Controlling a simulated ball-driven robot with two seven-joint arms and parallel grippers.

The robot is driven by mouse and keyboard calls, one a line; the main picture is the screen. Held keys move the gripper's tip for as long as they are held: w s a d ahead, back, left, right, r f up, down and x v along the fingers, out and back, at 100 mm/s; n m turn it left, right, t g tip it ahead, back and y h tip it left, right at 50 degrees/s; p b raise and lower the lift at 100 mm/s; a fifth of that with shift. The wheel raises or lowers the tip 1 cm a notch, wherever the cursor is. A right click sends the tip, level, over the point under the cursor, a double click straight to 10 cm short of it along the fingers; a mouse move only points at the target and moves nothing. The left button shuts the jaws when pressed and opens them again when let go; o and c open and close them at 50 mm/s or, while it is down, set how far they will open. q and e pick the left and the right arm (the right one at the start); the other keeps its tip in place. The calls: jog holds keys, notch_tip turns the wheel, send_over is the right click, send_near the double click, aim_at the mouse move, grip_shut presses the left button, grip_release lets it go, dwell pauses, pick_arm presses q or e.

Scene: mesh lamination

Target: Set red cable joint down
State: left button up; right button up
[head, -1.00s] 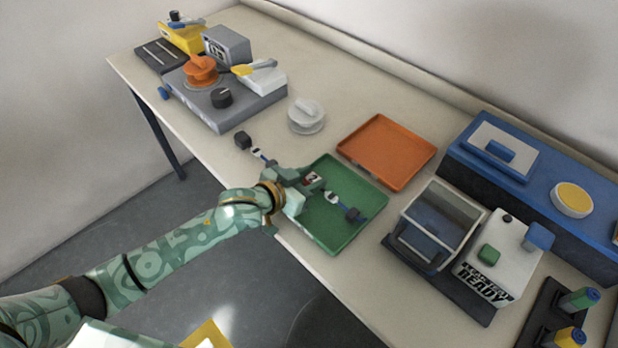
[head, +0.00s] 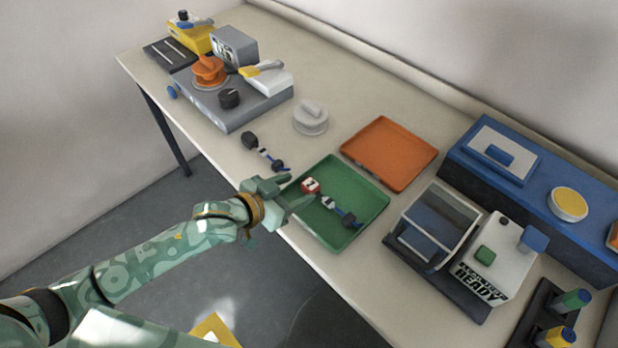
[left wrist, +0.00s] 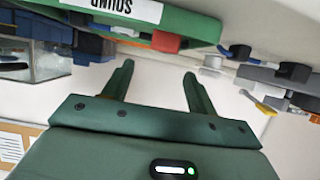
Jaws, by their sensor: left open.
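The red cable joint (head: 310,185) lies in the green tray (head: 372,195), red block toward the tray's left side, with white, blue and dark parts running toward the lower right. My left gripper (head: 297,191) is open at the tray's left edge, just left of the red block and apart from it. In the left wrist view the open fingers (left wrist: 158,85) have nothing between them, and the red block (left wrist: 166,41) shows beyond them at the green tray's edge (left wrist: 200,27). My right gripper is not in view.
Another cable joint (head: 263,152) lies on the table left of the green tray. An orange tray (head: 400,150) and a white round-based item (head: 311,118) are behind. A clear-sided box (head: 435,225) stands to the right; a grey machine (head: 235,105) is at far left.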

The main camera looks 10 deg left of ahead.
pick_arm(q)
jog(key=p+v, duration=0.1)
jog(key=v, duration=0.4)
jog(key=shift+w+r, duration=0.1)
jog(key=shift+r, duration=0.05)
